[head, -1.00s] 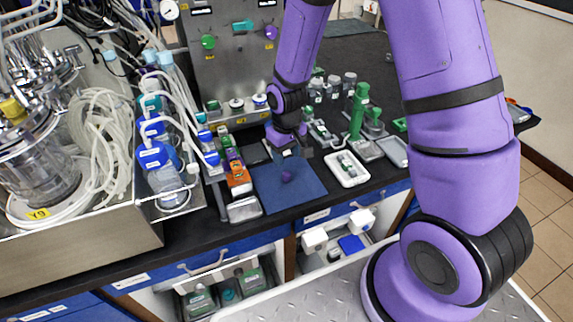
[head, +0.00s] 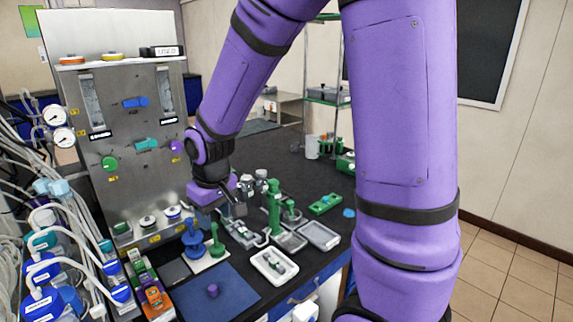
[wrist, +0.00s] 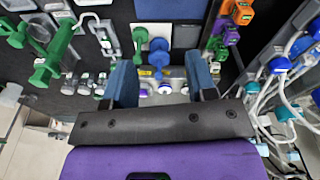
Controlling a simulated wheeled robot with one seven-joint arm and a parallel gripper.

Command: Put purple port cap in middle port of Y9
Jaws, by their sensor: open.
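My gripper (head: 236,208) is above the bench, behind and apart from the cap, with nothing seen held. In the wrist view my gripper (wrist: 160,62) has its two blue-grey fingers spread wide with a gap between them. The mat's edge (wrist: 170,8) shows at the top there, but the cap is not seen. Vessel Y9 and its ports are out of the head view; only tubing and blue-capped bottles (head: 42,305) show at left.
A steel panel (head: 130,110) with gauges and knobs stands behind the left side. Blue (head: 193,240) and green (head: 215,243) stemmed tools stand on a white plate behind the mat. Orange connectors (head: 155,297) lie left of it. A white tray (head: 274,266) is to the right.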

